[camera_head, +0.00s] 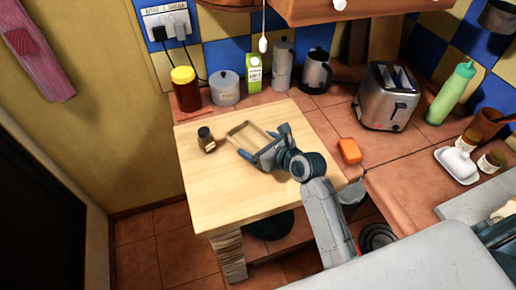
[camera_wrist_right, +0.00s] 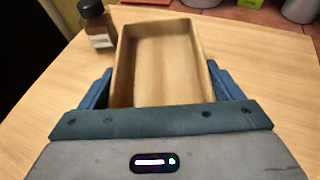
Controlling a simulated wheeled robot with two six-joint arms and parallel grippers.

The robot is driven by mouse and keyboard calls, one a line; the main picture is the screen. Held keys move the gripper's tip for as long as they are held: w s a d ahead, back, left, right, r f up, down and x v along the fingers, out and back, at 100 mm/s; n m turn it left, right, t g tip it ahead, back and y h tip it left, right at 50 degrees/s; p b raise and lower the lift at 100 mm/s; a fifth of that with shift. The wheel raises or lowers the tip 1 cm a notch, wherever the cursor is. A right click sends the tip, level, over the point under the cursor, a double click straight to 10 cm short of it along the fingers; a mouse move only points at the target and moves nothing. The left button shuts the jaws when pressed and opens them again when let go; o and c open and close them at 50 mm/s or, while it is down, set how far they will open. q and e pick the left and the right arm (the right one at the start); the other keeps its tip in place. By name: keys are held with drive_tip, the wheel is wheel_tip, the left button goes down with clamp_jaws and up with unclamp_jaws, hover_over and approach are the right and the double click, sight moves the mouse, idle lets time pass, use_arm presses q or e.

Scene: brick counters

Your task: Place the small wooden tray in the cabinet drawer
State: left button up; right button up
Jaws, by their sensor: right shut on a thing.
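The small wooden tray (camera_head: 238,127) is a shallow, open, empty rectangular box on or just above the light wooden tabletop. I cannot tell whether it touches the top. My right gripper (camera_head: 264,143) reaches over the table and is shut on the tray. In the right wrist view the tray (camera_wrist_right: 163,62) sits between the two blue fingers, which lie along its near side walls. A wooden cabinet front (camera_head: 390,8) with white knobs shows at the top edge of the head view; whether it is a drawer cannot be told. My left gripper is not in view.
A small dark bottle (camera_head: 207,140) stands just left of the tray. An orange block (camera_head: 349,151) and toaster (camera_head: 388,97) are on the right counter. The tabletop's front left is clear.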

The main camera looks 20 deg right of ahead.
drive_tip(key=shift+w, duration=0.2)
drive_tip(key=shift+f, duration=1.75)
drive_tip(key=o, duration=0.7)
drive_tip(key=shift+f, duration=0.15)
drive_tip(key=shift+c, duration=0.2)
drive_tip(key=shift+o, duration=0.9)
